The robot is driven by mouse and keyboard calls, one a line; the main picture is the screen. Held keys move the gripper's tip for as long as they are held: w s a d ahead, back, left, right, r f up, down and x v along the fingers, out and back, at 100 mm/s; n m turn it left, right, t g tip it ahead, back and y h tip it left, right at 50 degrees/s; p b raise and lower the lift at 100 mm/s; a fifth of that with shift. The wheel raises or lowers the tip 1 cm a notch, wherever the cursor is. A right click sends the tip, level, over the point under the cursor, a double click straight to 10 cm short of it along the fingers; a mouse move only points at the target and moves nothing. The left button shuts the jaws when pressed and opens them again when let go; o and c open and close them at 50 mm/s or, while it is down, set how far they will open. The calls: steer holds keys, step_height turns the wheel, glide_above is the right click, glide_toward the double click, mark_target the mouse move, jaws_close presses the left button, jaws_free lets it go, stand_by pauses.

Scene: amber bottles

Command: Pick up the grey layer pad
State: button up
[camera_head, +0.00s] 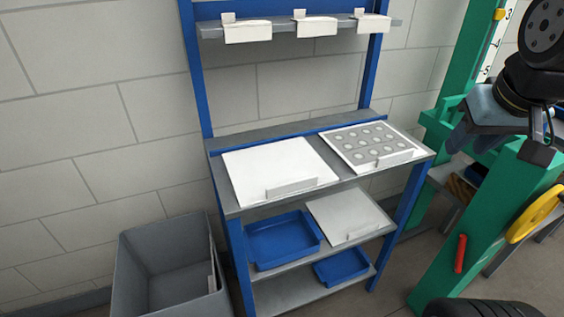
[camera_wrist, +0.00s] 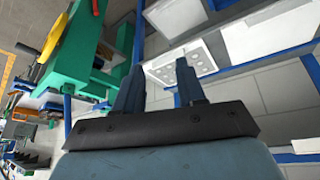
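A flat light-grey pad (camera_head: 345,214) with a small raised block at its front edge lies on the middle shelf of a blue-framed rack. It is the greyest plain pad in view, but I cannot tell for certain that it is the layer pad. A similar plain pad shows at the top of the wrist view (camera_wrist: 178,14). A whiter pad (camera_head: 262,168) and a panel with grey round spots (camera_head: 345,140) lie on the worktop above. In the wrist view my gripper (camera_wrist: 158,76) is open and empty, its fingers apart, away from the pads.
Blue trays (camera_head: 280,238) (camera_head: 342,266) stand on the lower shelves. A grey bin (camera_head: 170,270) stands left of the rack. A green post (camera_head: 490,220) with a yellow wheel (camera_head: 535,213) stands at right. The rack's blue uprights (camera_head: 193,70) flank the worktop.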

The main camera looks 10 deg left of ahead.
steer(key=w+a+n+g, duration=0.2)
steer(key=w+a+n, duration=0.4)
steer(key=a+n, duration=0.15)
steer(key=n+h, duration=0.4)
steer(key=n, duration=1.2)
glide_above(293, 182)
steer(key=a, duration=0.1)
steer(key=shift+g, duration=0.4)
steer(key=f, duration=1.1)
steer(key=s+f, duration=0.1)
steer(key=f, duration=0.4)
steer(key=shift+a+f, duration=0.15)
steer(key=shift+a+x, duration=0.15)
steer(key=shift+x, duration=1.2)
steer(key=shift+a+x, duration=0.15)
steer(key=shift+x, duration=1.15)
steer(key=shift+f, duration=0.1)
steer(key=shift+c, duration=0.2)
jaws_close()
